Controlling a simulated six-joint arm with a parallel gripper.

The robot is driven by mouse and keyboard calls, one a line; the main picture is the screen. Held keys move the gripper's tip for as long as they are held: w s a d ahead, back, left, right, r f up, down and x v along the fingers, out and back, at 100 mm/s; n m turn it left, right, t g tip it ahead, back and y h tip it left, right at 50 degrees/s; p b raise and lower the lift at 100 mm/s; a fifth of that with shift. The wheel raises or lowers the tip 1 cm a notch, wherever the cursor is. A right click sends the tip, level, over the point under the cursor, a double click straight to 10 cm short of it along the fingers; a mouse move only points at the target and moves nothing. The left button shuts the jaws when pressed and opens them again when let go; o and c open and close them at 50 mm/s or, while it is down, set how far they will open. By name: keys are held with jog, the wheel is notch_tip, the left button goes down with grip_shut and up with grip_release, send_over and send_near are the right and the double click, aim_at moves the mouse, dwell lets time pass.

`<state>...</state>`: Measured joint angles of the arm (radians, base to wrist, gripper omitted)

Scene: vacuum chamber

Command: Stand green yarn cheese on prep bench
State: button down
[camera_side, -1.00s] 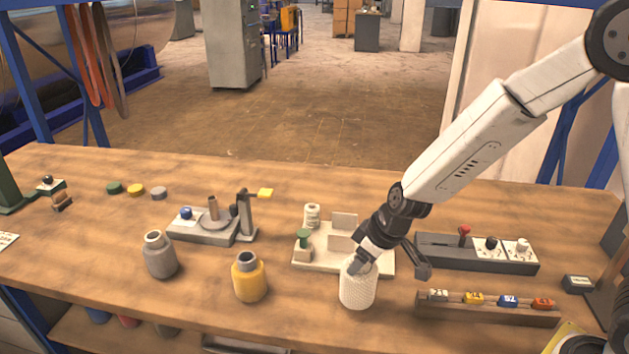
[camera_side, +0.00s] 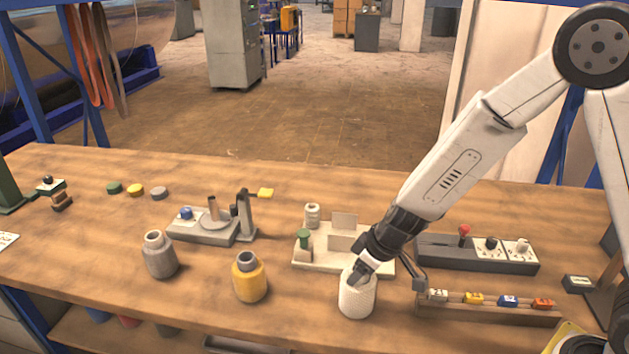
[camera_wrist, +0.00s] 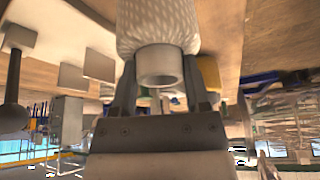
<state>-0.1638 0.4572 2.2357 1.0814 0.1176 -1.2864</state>
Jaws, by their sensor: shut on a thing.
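My gripper (camera_side: 360,272) is shut on the tube end of a white, patterned yarn cheese (camera_side: 357,298). In the wrist view the cheese (camera_wrist: 155,25) has its pale tube between the two fingers (camera_wrist: 160,88). The cheese is nearly upright, at or just above the front of the wooden bench (camera_side: 200,312); I cannot tell whether its base touches. A grey cheese (camera_side: 160,257) and a yellow cheese (camera_side: 249,280) stand to its left. I see no green yarn cheese; the only green parts are small ones.
A pale fixture with a green knob (camera_side: 304,238) lies just behind the held cheese. A rack of coloured tags (camera_side: 490,311) and a dark switch panel (camera_side: 450,251) are to the right. A grey device (camera_side: 205,232) stands behind left. Bench is clear between yellow and held cheeses.

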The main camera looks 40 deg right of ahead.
jog(key=shift+f, duration=0.1)
jog(key=shift+c, duration=0.3)
grip_release()
jog(key=shift+r, duration=0.2)
jog(key=shift+v, duration=2.15)
jog(key=v, duration=0.7)
jog(key=shift+r, duration=0.2)
jog(key=shift+s, duration=0.15)
jog(key=shift+d, duration=0.1)
jog(key=s+d+f+m+g+h, duration=0.1)
jog(key=s+d+f+m+h, duration=0.1)
jog(key=s+d+f+m, duration=0.2)
jog(key=s+d+f, duration=0.1)
jog(key=s+d, duration=0.1)
jog(key=s, duration=0.1)
jog(key=shift+s+d+g, duration=0.2)
jog(key=shift+s+g, duration=0.05)
jog(key=shift+g, duration=0.05)
